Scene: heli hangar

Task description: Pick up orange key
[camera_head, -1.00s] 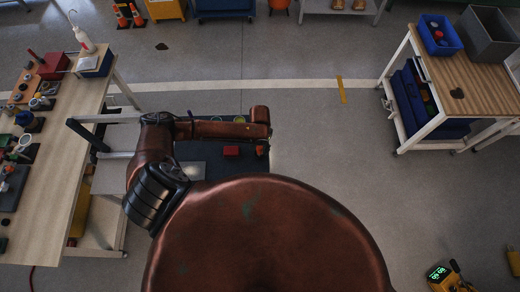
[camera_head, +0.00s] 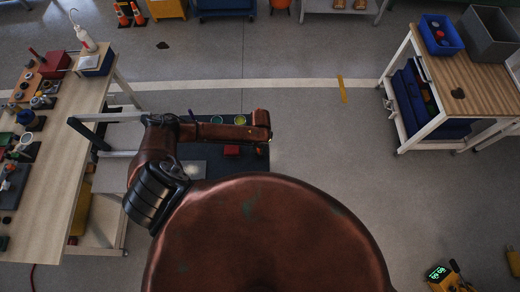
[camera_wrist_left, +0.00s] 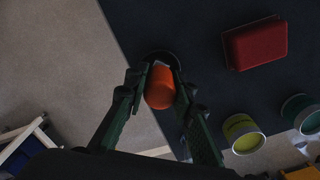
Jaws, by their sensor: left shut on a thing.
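The orange key (camera_wrist_left: 160,88) shows in the left wrist view as a rounded orange piece with a small pale part at its top. My left gripper (camera_wrist_left: 161,72) is shut on it, with a dark green finger on each side. A dark round shape lies just behind it at the edge of the dark tabletop (camera_wrist_left: 190,30). I cannot tell whether the key is clear of the surface. In the head view my left arm reaches over the dark table, and its gripper end (camera_head: 267,137) is at the table's right edge; the key is not visible there. My right gripper is not in view.
A red box (camera_wrist_left: 255,43), a yellow-green round container (camera_wrist_left: 243,133) and a teal one (camera_wrist_left: 302,112) stand on the dark table. A cluttered wooden bench (camera_head: 62,165) is at left, a cart (camera_head: 475,75) at right. Open floor lies between.

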